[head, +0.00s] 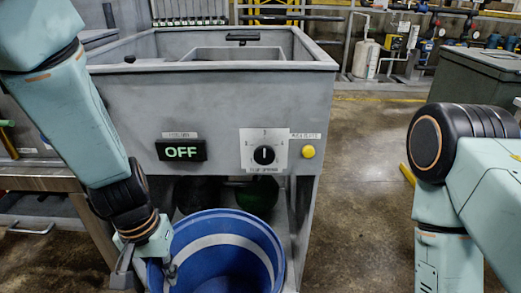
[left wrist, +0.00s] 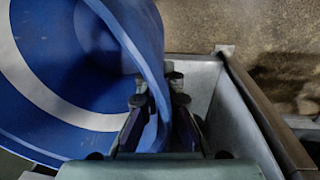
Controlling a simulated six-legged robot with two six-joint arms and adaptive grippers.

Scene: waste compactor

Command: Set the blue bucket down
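The blue bucket (head: 218,245) has a white band inside and is in the lower middle of the head view, in front of the grey machine. My left gripper (head: 150,262) is at its left rim. In the left wrist view the fingers (left wrist: 158,105) lie on both sides of the bucket wall (left wrist: 150,60) and pinch it. The bucket's mouth faces up and towards me. Its base is out of the picture, so I cannot tell whether it touches anything below. My right arm is at the right of the head view, but its gripper is out of view.
The grey compactor (head: 215,105) has an OFF display (head: 181,150), a dial (head: 264,154) and a yellow button (head: 308,151). A dark green round object (head: 257,196) is beneath it. A green bin (head: 470,80) stands at right.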

